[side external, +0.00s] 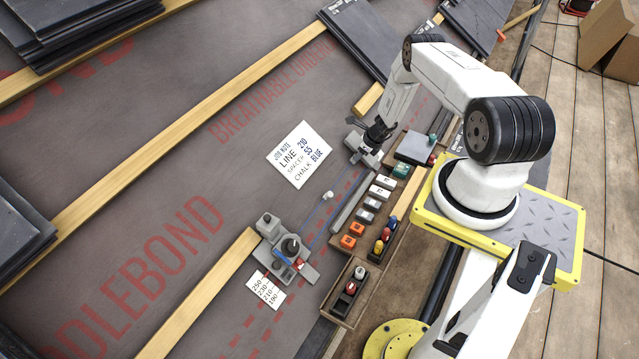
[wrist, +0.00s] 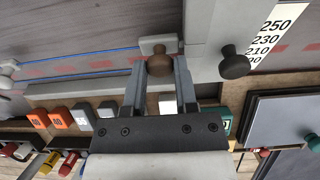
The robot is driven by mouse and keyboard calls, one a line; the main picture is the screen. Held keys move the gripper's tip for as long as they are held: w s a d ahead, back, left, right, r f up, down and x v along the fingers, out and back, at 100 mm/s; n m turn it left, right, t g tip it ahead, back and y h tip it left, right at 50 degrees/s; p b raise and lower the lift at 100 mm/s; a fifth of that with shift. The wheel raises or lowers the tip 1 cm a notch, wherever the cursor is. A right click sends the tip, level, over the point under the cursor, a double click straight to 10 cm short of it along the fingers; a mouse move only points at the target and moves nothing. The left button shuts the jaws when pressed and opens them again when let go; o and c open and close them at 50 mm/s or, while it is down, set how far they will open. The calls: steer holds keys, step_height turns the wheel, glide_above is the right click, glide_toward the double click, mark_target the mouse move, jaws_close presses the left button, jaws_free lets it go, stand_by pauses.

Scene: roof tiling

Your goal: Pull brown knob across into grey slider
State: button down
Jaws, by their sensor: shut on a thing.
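The brown knob (wrist: 160,66) sits on a small pale plate (wrist: 158,44) in the wrist view. My gripper (wrist: 160,68) is shut on the knob, one finger on each side. The grey slider (wrist: 213,25) lies just right of the knob and plate, with a darker round knob (wrist: 234,63) on it. A narrow gap shows between the pale plate and the slider. In the side external view my gripper (side external: 374,143) is down at the far grey fixture (side external: 354,141), and the fingers hide the brown knob there.
A number scale (wrist: 270,38) lies right of the slider. A blue line (wrist: 75,55) runs left of the plate. Orange blocks (side external: 348,242), grey blocks and a green block (side external: 401,171) stand in a wooden tray beside my gripper. A second grey fixture (side external: 268,225) stands nearer the camera.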

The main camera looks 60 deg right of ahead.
steer(key=shift+c, duration=1.9)
jaws_free()
steer(key=shift+d, duration=0.2)
steer(key=shift+r, duration=0.2)
steer(key=v, duration=0.7)
steer(key=shift+r, duration=0.25)
steer(key=shift+s+r, duration=0.1)
steer(key=shift+s, duration=0.05)
steer(key=w+v, duration=0.1)
steer(key=v, duration=0.9)
steer(key=shift+w+r, duration=0.35)
steer(key=shift+r, duration=0.1)
steer(key=shift+r, duration=0.1)
